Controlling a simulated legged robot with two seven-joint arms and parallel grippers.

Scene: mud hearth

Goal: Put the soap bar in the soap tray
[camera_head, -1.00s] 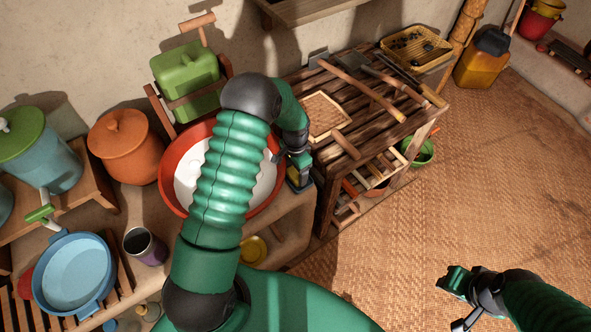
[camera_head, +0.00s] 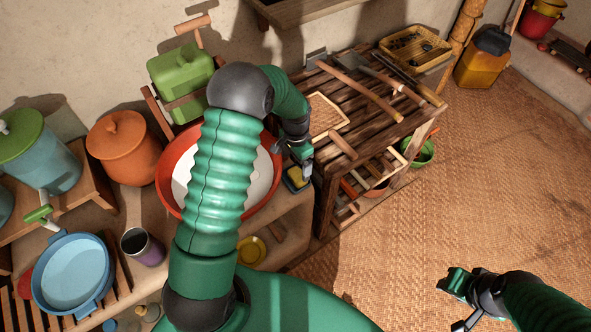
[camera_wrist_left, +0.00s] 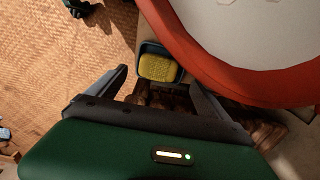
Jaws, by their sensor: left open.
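A yellow block with a textured top (camera_wrist_left: 158,67), which looks like the soap bar, lies in a small dark blue tray (camera_wrist_left: 148,46), apparently the soap tray, beside the red-rimmed basin. In the head view, the yellow block (camera_head: 295,177) shows in the tray at the basin's right, partly covered by my gripper. My left gripper (camera_head: 304,164) is over the tray's far edge. In the left wrist view its fingers (camera_wrist_left: 160,85) are spread, with the block beyond them and nothing held between. My right gripper (camera_head: 458,298) is far off, over the mat at lower right; its jaws are unclear.
The red-rimmed basin (camera_head: 168,185) is partly behind my left arm. A slatted wooden bench (camera_head: 335,165) with tools stands right of the ledge. A yellow dish (camera_head: 251,250) and a brown bar (camera_head: 277,232) lie nearer me. A dark cup (camera_head: 143,246) stands left.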

